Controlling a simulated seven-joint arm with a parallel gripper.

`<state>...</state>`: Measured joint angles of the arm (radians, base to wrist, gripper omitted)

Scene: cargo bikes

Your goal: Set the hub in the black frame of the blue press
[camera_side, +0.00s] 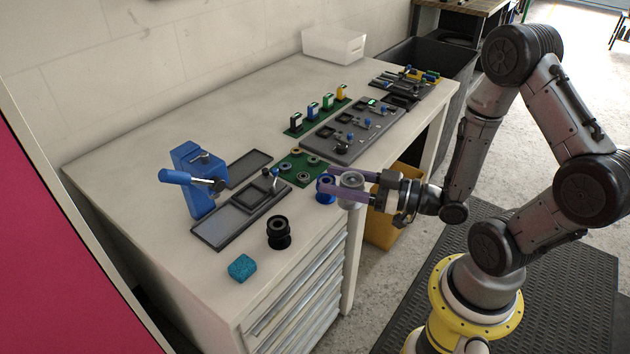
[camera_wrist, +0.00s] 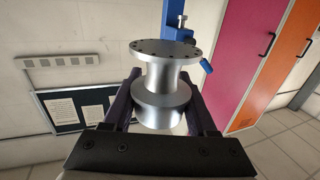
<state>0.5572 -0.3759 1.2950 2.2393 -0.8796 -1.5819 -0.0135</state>
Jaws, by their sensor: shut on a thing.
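My gripper (camera_side: 345,187) has purple fingers and is shut on a silver flanged hub (camera_side: 351,196). It holds the hub near the table's front edge, to the right of the press. In the wrist view the silver hub (camera_wrist: 168,78) is between the fingers, with its drilled flange away from the palm. The blue press (camera_side: 197,172) stands upright at the table's left, its handle pointing left. It also shows behind the hub in the wrist view (camera_wrist: 177,20). The square black frame (camera_side: 250,198) lies on a dark base plate in front of the press and looks empty.
A black hub (camera_side: 279,236) and a teal sponge (camera_side: 242,267) are at the front. A blue hub (camera_side: 325,193) stands close behind the held hub. A green board (camera_side: 303,168) with rings, a grey fixture (camera_side: 352,132) and a white bin (camera_side: 334,44) lie farther back.

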